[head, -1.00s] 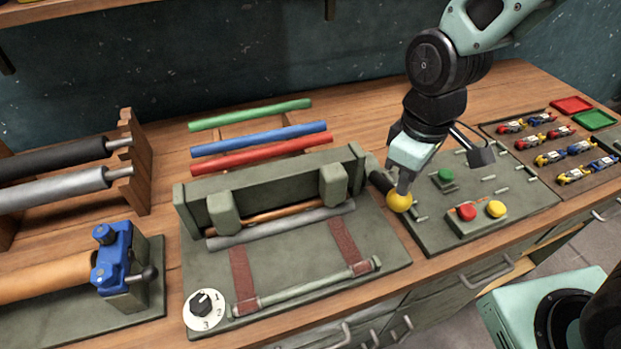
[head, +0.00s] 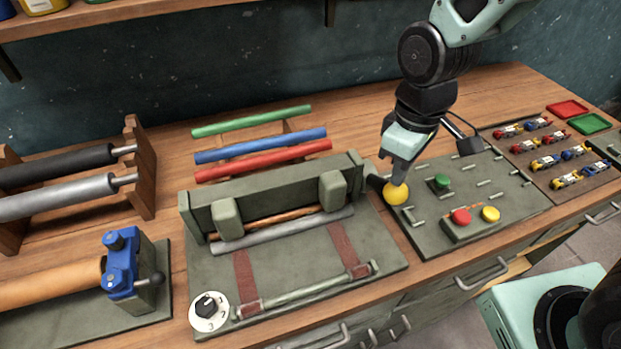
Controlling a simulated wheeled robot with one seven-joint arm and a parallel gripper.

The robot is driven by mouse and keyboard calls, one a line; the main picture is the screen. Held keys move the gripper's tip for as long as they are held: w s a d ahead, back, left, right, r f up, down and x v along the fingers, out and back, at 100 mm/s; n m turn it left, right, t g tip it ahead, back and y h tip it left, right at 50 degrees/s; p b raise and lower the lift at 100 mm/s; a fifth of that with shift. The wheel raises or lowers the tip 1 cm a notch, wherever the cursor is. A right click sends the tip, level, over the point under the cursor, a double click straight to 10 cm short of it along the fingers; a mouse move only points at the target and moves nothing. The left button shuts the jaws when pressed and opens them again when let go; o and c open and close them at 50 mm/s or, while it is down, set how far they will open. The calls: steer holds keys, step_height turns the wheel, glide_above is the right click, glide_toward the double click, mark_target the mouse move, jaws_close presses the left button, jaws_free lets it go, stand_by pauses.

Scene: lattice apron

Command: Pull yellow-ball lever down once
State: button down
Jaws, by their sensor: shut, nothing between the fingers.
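The yellow ball (head: 396,194) is the end of a lever beside the right end of the grey-green roller machine (head: 296,262). A short dark piece of the lever shows behind the ball, and the rest is hidden by my gripper and the machine. My gripper (head: 398,181) is shut and points down, with its fingertips right at the top of the ball. They look to be touching it, but I cannot be sure of contact. Nothing shows between the fingers.
A panel (head: 430,235) with green, red and yellow buttons and several metal pegs lies just right of the ball. Green, blue and red rods (head: 262,157) lie behind the machine. A blue clamp (head: 122,265) stands at left. Small toy cars (head: 551,163) sit at far right.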

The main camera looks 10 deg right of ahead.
steer(key=shift+w+a+r+p, duration=0.1)
steer(key=shift+w+r+p, duration=0.3)
steer(key=shift+r+p, duration=0.3)
steer(key=shift+w+a+r+p, duration=0.1)
steer(key=shift+w+r+p, duration=0.35)
steer(key=shift+r, duration=0.3)
step_height(320, 180, up, 6)
steer(key=p, duration=0.5)
steer(key=shift+s+p, duration=0.1)
steer(key=shift+p, duration=0.2)
steer(key=shift+f, duration=0.1)
steer(key=s+a+f+b, duration=0.1)
steer(key=s+a+b, duration=0.2)
steer(key=s, duration=0.4)
steer(key=s+a+f+b, duration=0.2)
steer(key=s+a+b, duration=0.1)
steer(key=s+b, duration=0.3)
steer(key=shift+s+f+y, duration=0.25)
steer(key=shift+s+y, duration=0.05)
steer(key=shift+s, duration=0.7)
steer(key=shift+a, duration=0.1)
